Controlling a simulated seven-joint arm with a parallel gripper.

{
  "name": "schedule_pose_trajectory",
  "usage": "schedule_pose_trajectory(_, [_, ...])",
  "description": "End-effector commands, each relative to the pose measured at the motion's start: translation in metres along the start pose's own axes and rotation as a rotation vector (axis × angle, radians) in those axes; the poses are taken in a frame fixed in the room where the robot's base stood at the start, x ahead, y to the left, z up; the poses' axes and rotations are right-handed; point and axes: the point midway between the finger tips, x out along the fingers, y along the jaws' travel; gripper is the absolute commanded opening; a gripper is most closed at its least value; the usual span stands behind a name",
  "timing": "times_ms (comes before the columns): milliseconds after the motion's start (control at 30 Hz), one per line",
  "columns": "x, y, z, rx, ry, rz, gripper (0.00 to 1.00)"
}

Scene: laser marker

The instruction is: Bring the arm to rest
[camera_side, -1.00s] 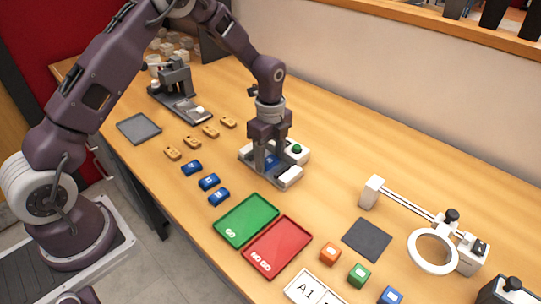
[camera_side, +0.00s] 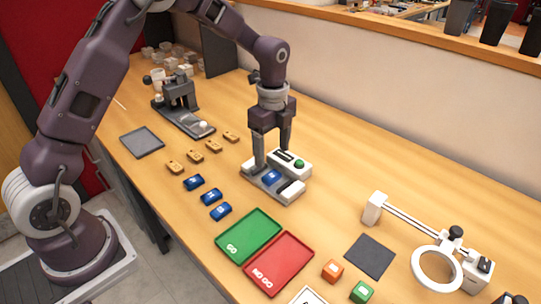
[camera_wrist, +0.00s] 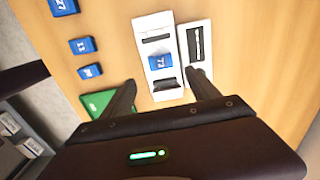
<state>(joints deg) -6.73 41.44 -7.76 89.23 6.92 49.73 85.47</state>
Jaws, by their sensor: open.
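My gripper (camera_side: 272,156) is open and empty, pointing down above the laser marker (camera_side: 290,192) in the side view. A blue tag (camera_side: 271,176) lies on the marker's bed, below the fingers and apart from them. In the wrist view the two fingers stand wide apart, and the marker (camera_wrist: 160,97) with the blue tag (camera_wrist: 158,62) shows beyond them. The number on the tag is hard to read.
Several blue tags (camera_side: 210,196) and wooden tags (camera_side: 213,146) lie to the left. A green tray (camera_side: 248,236) and a red tray (camera_side: 279,263) lie in front. A ring magnifier (camera_side: 437,268) stands at right.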

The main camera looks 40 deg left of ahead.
Motion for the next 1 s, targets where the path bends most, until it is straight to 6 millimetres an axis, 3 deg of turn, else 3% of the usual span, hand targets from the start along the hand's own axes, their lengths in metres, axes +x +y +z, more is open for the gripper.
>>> schedule_pose_trajectory(67, [-0.026,0.009,-0.001,-0.070,-0.007,-0.032,0.70])
schedule_pose_trajectory(167, [-0.084,0.041,-0.003,-0.278,-0.011,-0.107,0.70])
schedule_pose_trajectory(300, [-0.156,0.117,-0.005,-0.662,0.037,-0.230,0.70])
schedule_pose_trajectory(400, [-0.184,0.180,-0.007,-0.949,0.117,-0.308,0.70])
schedule_pose_trajectory(500, [-0.191,0.235,-0.009,-1.203,0.222,-0.357,0.70])
schedule_pose_trajectory(633, [-0.184,0.279,-0.010,-1.425,0.337,-0.379,0.70])
schedule_pose_trajectory(767, [-0.179,0.295,-0.011,-1.515,0.388,-0.378,0.70])
schedule_pose_trajectory(1000, [-0.178,0.296,-0.011,-1.524,0.390,-0.377,0.70])
